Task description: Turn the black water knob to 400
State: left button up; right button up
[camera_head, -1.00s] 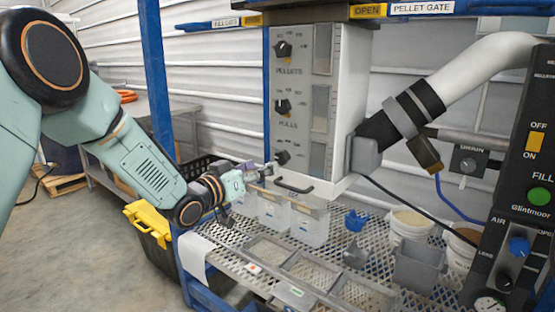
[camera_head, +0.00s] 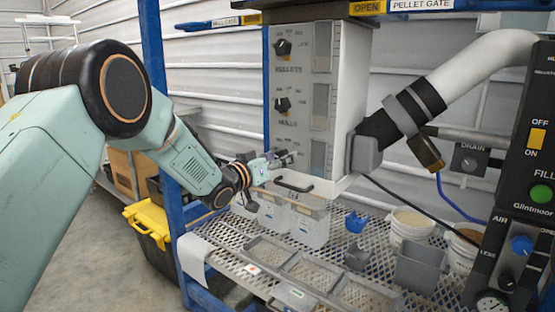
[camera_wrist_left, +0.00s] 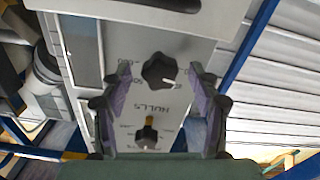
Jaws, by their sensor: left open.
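The grey control panel (camera_head: 300,128) carries a column of black knobs. The lowest one, the black water knob (camera_wrist_left: 158,71), shows in the wrist view with a light pointer mark toward its lower right. My left gripper (camera_head: 283,160) is in front of the lower panel and hides most of this knob in the head view. In the wrist view my left gripper (camera_wrist_left: 161,78) is open, with one finger on each side of the knob. I cannot tell whether the fingers touch it. A 600 mark shows near it; the other numbers are unclear. My right gripper is not seen.
The hulls knob (camera_head: 282,104) and pellets knob (camera_head: 282,48) sit above. A black handle (camera_head: 294,186) and clear containers (camera_head: 309,225) are just below the gripper. The mesh shelf (camera_head: 236,240) holds trays and buckets. A blue post (camera_head: 153,70) stands beside my arm.

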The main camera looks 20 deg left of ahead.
pick_arm(q)
jog(key=c, duration=1.2)
jog(key=shift+m, duration=0.3)
jog(key=m, duration=0.6)
jog(key=shift+m, duration=0.4)
jog(key=m, duration=0.4)
jog(key=shift+b, duration=0.35)
jog(key=shift+m+b, duration=0.55)
jog(key=shift+m, duration=1.55)
